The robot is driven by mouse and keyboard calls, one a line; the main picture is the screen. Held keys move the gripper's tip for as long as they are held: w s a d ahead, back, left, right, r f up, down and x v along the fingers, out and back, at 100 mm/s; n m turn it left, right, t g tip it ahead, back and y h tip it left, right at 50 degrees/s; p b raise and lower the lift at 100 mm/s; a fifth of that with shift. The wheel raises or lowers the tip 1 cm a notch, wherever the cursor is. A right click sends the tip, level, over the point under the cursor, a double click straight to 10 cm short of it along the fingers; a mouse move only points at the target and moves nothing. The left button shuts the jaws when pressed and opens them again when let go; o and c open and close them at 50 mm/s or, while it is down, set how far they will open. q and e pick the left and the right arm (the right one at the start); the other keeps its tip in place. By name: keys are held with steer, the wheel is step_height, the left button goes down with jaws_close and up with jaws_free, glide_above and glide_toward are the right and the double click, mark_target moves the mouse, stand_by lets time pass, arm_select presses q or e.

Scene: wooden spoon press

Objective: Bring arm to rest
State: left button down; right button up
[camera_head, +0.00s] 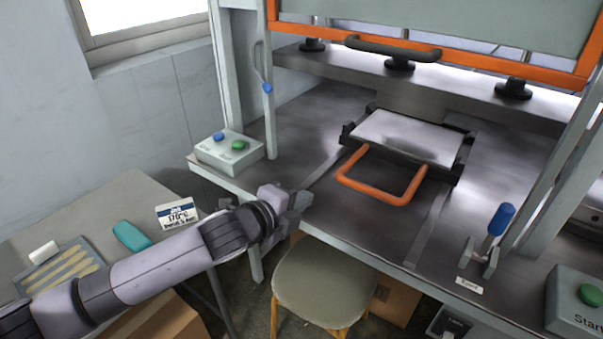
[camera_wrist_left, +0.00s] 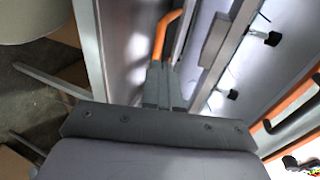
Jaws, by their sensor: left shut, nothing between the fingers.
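My left arm reaches in from the lower left in the head view. Its left gripper (camera_head: 302,200) is at the front edge of the press table, left of the orange U-shaped handle (camera_head: 378,195) and apart from it. In the left wrist view the two grey fingers (camera_wrist_left: 162,82) are together with nothing between them. The orange handle (camera_wrist_left: 166,32) shows beyond the fingertips there. The handle is on the front of a tray with a pale plate (camera_head: 408,137) on the press table. My right gripper is out of view.
A round stool (camera_head: 325,283) stands below the gripper. A side table (camera_head: 95,215) at left holds wooden spoon blanks (camera_head: 62,272), a teal object (camera_head: 131,236) and a sign (camera_head: 177,214). A button box (camera_head: 228,152), press posts and a blue-handled lever (camera_head: 500,219) stand around the press table.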

arm_select(q)
steer(key=s+a+f+n, duration=0.3)
steer(key=s+f+n, duration=0.7)
steer(key=n, duration=0.1)
steer(key=s+a+f+n+y, duration=0.3)
steer(key=s+a+f+n, duration=0.3)
steer(key=s+a, duration=0.2)
steer(key=s+a+f+n+g+y, duration=0.1)
steer(key=s+a+f+n+y, duration=0.2)
steer(key=s+a+f+n, duration=0.3)
steer(key=s+a, duration=0.2)
steer(key=shift+s+f, duration=0.15)
steer(key=shift+s, duration=0.25)
